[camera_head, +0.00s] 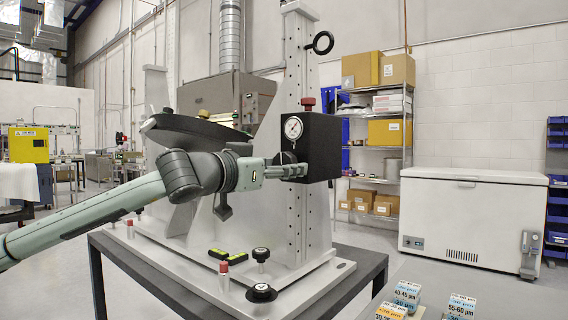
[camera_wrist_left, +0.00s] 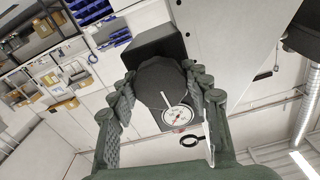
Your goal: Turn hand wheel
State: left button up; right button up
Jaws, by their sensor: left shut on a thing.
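The hand wheel is a dark round knob on the side of a black box (camera_head: 325,145). In the head view it is mostly hidden behind my left gripper (camera_head: 292,170). In the left wrist view the hand wheel (camera_wrist_left: 160,84) fills the space between the two fingers of my left gripper (camera_wrist_left: 158,74), which are shut on it from both sides. The box (camera_wrist_left: 160,46) shows behind the wheel. A white dial gauge (camera_head: 293,128) sits on the box above the gripper; it also shows in the left wrist view (camera_wrist_left: 178,116). My right gripper is in neither view.
The box is mounted on a tall grey column (camera_head: 297,232) rising from a metal plate on a dark-framed table (camera_head: 345,285). Knobs (camera_head: 261,254) stand on the plate below my arm. A black ring (camera_head: 321,43) juts out above. Shelves and a white freezer (camera_head: 470,215) stand behind.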

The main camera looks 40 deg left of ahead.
pick_arm(q)
jog(key=shift+m, duration=0.4)
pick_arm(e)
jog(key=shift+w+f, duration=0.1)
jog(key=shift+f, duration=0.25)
pick_arm(q)
jog(key=o, duration=1.2)
jog(key=shift+c, duration=0.2)
jog(key=s+a, duration=0.1)
jog(key=s, duration=1.1)
